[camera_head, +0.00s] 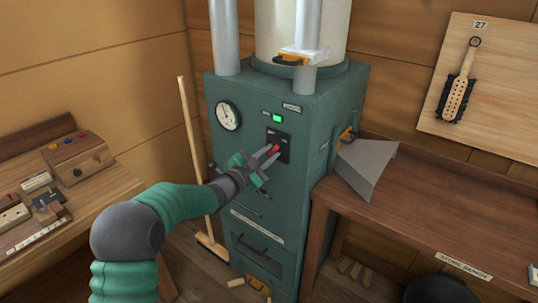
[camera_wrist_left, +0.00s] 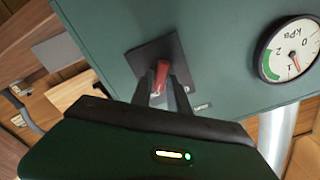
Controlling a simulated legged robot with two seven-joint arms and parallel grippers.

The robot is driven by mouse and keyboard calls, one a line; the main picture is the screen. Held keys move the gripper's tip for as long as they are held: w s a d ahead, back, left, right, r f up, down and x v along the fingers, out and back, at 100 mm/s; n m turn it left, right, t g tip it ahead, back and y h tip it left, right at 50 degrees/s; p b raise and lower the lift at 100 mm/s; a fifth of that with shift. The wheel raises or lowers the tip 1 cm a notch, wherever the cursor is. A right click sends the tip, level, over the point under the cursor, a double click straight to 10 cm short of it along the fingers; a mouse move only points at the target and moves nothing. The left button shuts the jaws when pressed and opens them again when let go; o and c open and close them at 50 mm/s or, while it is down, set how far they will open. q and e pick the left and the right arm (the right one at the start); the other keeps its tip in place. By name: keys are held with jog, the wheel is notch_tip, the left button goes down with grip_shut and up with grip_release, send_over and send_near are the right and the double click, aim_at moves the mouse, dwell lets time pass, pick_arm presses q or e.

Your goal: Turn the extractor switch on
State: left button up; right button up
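The extractor switch shows as a red lever (camera_head: 275,148) on a dark plate (camera_head: 284,137) on the front of the green cabinet (camera_head: 225,170). My left gripper (camera_head: 268,155) is at the lever, with its fingers pointing at the plate. In the left wrist view the red lever (camera_wrist_left: 161,75) stands between the two fingertips (camera_wrist_left: 163,92). The fingers are close on either side of it; I cannot tell whether they press on it. The lever's lower part is hidden by the fingers. My right gripper is not in view.
A green lamp (camera_head: 277,118) glows above the plate, and a gauge (camera_head: 228,116) is to its left. A broom (camera_head: 192,140) leans left of the cabinet. A grey angled metal piece (camera_head: 367,166) sits on the right-hand bench (camera_head: 440,210). A workbench with small devices (camera_head: 78,158) is at left.

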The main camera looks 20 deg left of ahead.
pick_arm(q)
jog(key=shift+o, duration=1.2)
jog(key=shift+s, duration=0.1)
jog(key=v, duration=1.6)
jog(key=shift+s+a, duration=0.15)
jog(key=shift+s, duration=0.15)
